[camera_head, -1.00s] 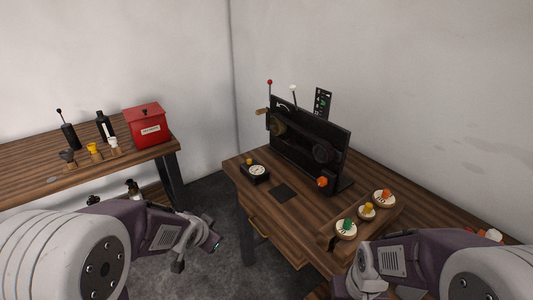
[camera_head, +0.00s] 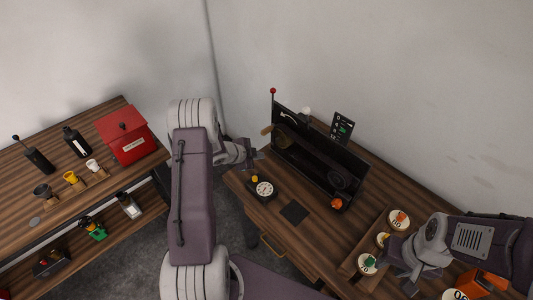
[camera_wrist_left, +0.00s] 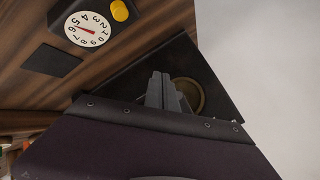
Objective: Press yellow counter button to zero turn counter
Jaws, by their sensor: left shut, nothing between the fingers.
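The turn counter is a black box with a white round dial (camera_head: 265,189) near the desk's left edge. Its yellow button (camera_head: 254,178) sits at the dial's upper left. In the left wrist view the dial (camera_wrist_left: 87,29) has a red hand near the 5, and the yellow button (camera_wrist_left: 119,10) shows at the top edge. My left gripper (camera_head: 252,157) is shut and empty, just behind the button in the head view and apart from it. Its fingers (camera_wrist_left: 168,90) show against the black machine in the wrist view. My right gripper (camera_head: 408,280) is over the desk's right part; its jaw state is unclear.
The black belt machine (camera_head: 315,160) with a red-knobbed lever stands behind the counter. A dark square plate (camera_head: 295,212) lies beside the counter. A wooden tray (camera_head: 352,264) holds round pieces near my right arm. A red box (camera_head: 128,147) stands on the left shelf unit.

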